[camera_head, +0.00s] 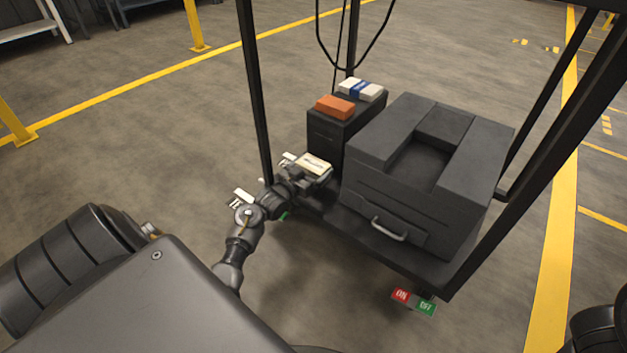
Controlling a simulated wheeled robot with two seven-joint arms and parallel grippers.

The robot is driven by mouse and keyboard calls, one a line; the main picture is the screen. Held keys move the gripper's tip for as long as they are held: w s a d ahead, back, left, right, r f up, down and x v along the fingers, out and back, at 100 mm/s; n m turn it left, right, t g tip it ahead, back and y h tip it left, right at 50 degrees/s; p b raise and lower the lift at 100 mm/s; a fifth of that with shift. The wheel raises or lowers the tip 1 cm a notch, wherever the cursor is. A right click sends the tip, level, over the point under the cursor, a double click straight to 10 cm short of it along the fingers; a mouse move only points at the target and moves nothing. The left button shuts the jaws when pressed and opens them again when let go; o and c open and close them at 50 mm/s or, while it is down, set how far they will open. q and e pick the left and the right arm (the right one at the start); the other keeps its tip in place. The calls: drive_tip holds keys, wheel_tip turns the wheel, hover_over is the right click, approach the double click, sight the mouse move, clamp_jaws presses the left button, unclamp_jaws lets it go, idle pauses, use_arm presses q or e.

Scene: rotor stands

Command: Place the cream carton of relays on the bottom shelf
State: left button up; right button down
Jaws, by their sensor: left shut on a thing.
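The cream carton (315,162) is held in my left gripper (312,173), which is shut on it. The carton looks roughly level, just right of the rack's thin left post and in front of a small dark cabinet. The bottom shelf (388,258) is a dark platform low in the black-framed rack. The arm and gripper cover part of its left end. I cannot tell whether the carton touches the shelf or hangs above it. My right gripper is out of view.
A large dark case (420,190) with a handle fills much of the shelf. The small dark cabinet (325,133) carries an orange box (335,107) and a white-and-blue box (361,90). Black posts frame the shelf.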

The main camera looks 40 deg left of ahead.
sight(313, 176)
use_arm(q)
drive_tip(key=shift+f+b, duration=1.4)
drive_tip(key=shift+f, duration=0.6)
drive_tip(key=o, duration=0.8)
drive_tip(key=shift+r, duration=0.15)
